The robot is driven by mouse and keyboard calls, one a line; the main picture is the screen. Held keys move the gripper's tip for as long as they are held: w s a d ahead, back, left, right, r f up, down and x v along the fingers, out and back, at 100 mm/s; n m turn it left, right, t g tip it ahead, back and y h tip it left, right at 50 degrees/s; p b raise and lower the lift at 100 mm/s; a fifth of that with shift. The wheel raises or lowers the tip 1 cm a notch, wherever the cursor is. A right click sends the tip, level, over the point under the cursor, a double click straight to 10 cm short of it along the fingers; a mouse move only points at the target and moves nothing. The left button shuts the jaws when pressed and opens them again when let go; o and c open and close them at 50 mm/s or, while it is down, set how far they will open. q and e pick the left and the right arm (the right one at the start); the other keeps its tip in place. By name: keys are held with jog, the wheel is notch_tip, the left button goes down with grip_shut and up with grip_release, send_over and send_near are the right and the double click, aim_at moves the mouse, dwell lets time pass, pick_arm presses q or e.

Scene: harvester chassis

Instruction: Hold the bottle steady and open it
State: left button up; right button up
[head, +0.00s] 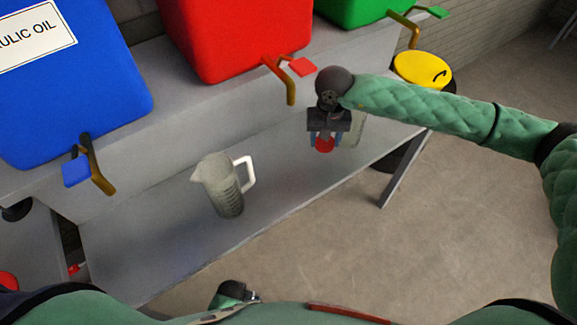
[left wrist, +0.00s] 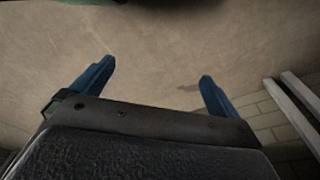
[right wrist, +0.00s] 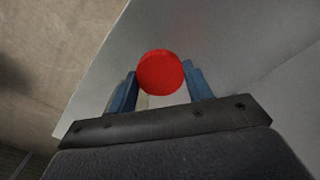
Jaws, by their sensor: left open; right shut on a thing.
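My right gripper (head: 325,140) points down over the right end of the grey bench shelf. Its blue fingers are shut on a round red cap (head: 325,146). The cap also shows between the fingertips in the right wrist view (right wrist: 160,73). A pale, translucent container (head: 357,128), perhaps the bottle, shows partly behind the gripper. A small pale patch also shows under the cap in the right wrist view; I cannot tell whether the cap sits on the bottle. My left gripper (left wrist: 155,82) is open and empty, with bare floor in its view.
A translucent measuring jug (head: 222,185) stands on the shelf (head: 150,245). Blue (head: 75,90), red (head: 235,35) and green (head: 350,8) tanks with taps stand on the ledge above. A yellow-topped drum (head: 422,68) is behind my right arm. The floor in front is clear.

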jog(key=w+a+r+m, duration=0.2)
jog(key=w+a+m, duration=0.1)
jog(key=m, duration=0.1)
jog(key=f+m+p, duration=0.1)
jog(key=f+m, duration=0.1)
jog(key=w+d+f+m+p, duration=0.1)
jog(key=f+m, duration=0.1)
jog(key=w+d+f+m+p, duration=0.1)
jog(key=f+m, duration=0.1)
jog(key=m, duration=0.1)
jog(key=shift+d+f, duration=0.15)
jog(key=shift+f, duration=0.25)
jog(key=shift+f+p, duration=0.8)
jog(key=shift+f, duration=1)
pick_arm(q)
jog(key=s+a+f, duration=0.3)
jog(key=f, duration=0.6)
jog(key=shift+s+a+f+t, duration=0.2)
jog(key=shift+a+t, duration=0.1)
jog(key=shift+t, duration=0.1)
jog(key=shift+r, duration=0.1)
pick_arm(e)
jog(key=shift+f, duration=0.1)
jog(key=o, duration=1.1)
pick_arm(q)
jog(key=shift+w+d+r, duration=0.1)
jog(key=shift+r, duration=0.1)
